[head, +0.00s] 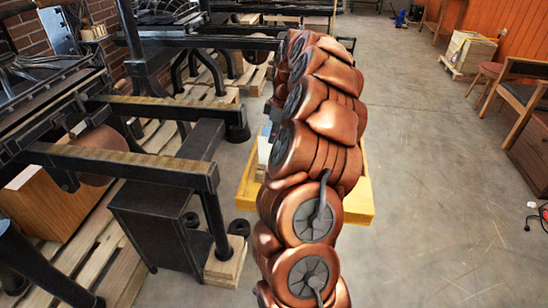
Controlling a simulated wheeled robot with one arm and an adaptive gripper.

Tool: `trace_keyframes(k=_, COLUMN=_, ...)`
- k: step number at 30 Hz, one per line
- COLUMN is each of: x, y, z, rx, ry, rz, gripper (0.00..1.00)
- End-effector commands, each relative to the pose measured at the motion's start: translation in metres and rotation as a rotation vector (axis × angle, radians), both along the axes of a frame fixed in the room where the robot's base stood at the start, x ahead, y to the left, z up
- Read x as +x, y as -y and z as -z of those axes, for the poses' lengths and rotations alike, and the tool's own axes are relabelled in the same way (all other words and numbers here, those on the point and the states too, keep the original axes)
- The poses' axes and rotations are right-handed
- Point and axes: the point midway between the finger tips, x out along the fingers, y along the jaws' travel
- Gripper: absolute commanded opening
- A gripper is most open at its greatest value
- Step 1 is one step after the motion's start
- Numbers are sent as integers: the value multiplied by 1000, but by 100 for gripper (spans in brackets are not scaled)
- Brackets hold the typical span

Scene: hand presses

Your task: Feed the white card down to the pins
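My copper-coloured arm fills the middle of the head view and hides much of what lies behind it. I cannot make out my gripper; its fingers do not show. A yellow table or tray (357,207) shows on both sides of the arm. A small pale upright patch (263,152) shows at the arm's left edge, above the yellow surface. I cannot tell whether it is the white card. No pins can be made out.
Black iron hand presses (120,165) stand on wooden pallets at the left. A dark metal cabinet (160,225) stands near the yellow table.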

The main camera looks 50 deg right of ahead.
Motion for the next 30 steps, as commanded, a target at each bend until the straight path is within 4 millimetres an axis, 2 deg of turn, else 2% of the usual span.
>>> trace_keyframes(k=30, x=0, y=0, z=-35, rx=0, ry=0, rz=-1, gripper=0)
